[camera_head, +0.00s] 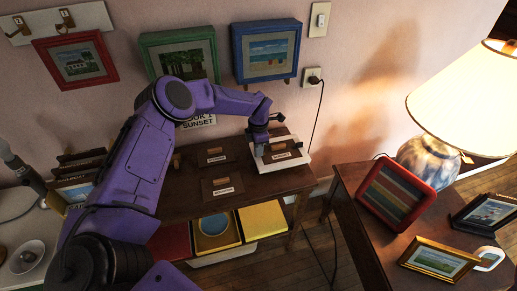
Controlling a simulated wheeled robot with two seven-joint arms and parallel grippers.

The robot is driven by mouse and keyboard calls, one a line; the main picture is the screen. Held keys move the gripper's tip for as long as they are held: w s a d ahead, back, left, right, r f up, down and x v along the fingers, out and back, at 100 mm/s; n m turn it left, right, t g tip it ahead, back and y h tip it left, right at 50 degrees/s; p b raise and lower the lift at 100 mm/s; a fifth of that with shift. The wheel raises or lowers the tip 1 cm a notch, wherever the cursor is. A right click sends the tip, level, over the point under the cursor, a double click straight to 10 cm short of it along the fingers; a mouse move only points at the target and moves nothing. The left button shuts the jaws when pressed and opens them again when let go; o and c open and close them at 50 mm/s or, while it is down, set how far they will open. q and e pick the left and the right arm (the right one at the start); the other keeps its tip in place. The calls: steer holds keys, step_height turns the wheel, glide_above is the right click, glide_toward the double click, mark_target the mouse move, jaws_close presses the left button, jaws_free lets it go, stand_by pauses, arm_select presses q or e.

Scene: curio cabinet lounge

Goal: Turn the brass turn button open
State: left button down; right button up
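My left arm, purple, reaches over the dark wooden table (180,208). Its gripper (262,147) points down at the left part of a white plate or box (294,163) at the table's right end. A small brown block and a labelled dark panel (281,156) show there beside the fingers. I cannot tell whether the fingers touch anything or are open or shut. Two more dark panels with brown blocks and white labels, the back one (216,160) and the front one (222,190), lie to the left. I cannot make out the brass turn button clearly. My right gripper is not in view.
A side table (345,183) at right holds a lit lamp (450,100), a striped red-framed panel (395,193) and small frames. Framed pictures, including a blue one (266,50), hang behind. Coloured bins (262,220) sit below the table. A black cord (319,120) hangs at its right.

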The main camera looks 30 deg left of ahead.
arm_select(q)
steer(key=shift+f+n+b, duration=0.2)
steer(key=shift+n+b, duration=0.3)
steer(key=shift+b, duration=0.3)
steer(key=n+b, duration=0.3)
steer(key=shift+a+f+b, duration=0.1)
steer(key=shift+a+b, duration=0.05)
steer(key=shift+b, duration=0.15)
steer(key=n+b, duration=0.3)
steer(key=n, duration=0.1)
steer(key=n+b, duration=0.4)
steer(key=n, duration=0.1)
steer(key=shift+a, duration=0.2)
steer(key=shift+r+n+b, duration=0.2)
steer(key=shift+n+b, duration=1.45)
steer(key=shift+n, duration=0.75)
steer(key=shift+a, duration=0.1)
